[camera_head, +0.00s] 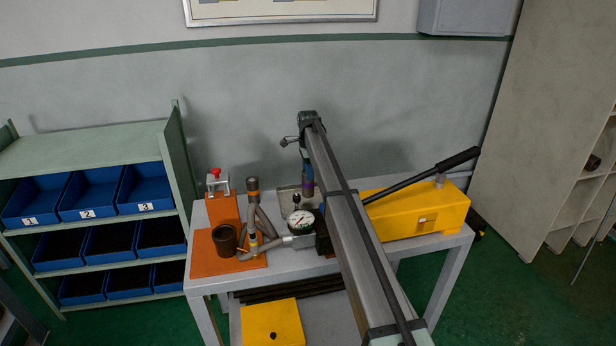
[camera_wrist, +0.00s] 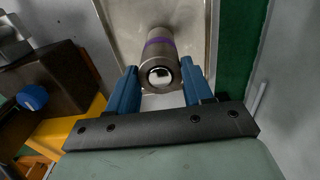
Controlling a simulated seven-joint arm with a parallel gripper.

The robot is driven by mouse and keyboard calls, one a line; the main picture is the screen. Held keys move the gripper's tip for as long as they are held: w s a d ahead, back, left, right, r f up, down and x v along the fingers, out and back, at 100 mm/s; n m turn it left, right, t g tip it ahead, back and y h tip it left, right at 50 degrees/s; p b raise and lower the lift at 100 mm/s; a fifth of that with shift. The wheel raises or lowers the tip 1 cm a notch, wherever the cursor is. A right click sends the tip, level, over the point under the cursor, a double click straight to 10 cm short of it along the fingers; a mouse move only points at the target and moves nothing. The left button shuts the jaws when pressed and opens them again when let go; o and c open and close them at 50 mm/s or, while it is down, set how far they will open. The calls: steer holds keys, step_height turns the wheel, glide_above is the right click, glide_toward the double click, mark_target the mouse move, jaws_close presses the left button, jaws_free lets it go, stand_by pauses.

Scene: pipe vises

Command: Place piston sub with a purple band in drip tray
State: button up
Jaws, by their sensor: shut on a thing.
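The piston sub (camera_wrist: 160,58) is a grey metal cylinder with a purple band and a bright round end facing the wrist camera. My gripper (camera_wrist: 160,70) has its two blue fingers shut on its sides. The drip tray (camera_wrist: 197,55), a shallow grey metal tray, lies beyond the piston sub in the wrist view. In the head view, my gripper (camera_head: 307,168) points down at the back of the bench, with the purple-banded piston sub (camera_head: 308,187) below it. The drip tray (camera_head: 284,191) is partly hidden there by my arm. I cannot tell whether the piston sub touches it.
A yellow hand pump (camera_head: 425,210) with a black lever stands right of my arm. Blue bins (camera_head: 90,197) fill a rack farther left.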

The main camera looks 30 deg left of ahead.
steer(key=shift+f, duration=1.3)
steer(key=o, duration=1.1)
steer(key=shift+f, duration=0.1)
step_height(320, 180, up, 12)
steer(key=shift+r, duration=0.15)
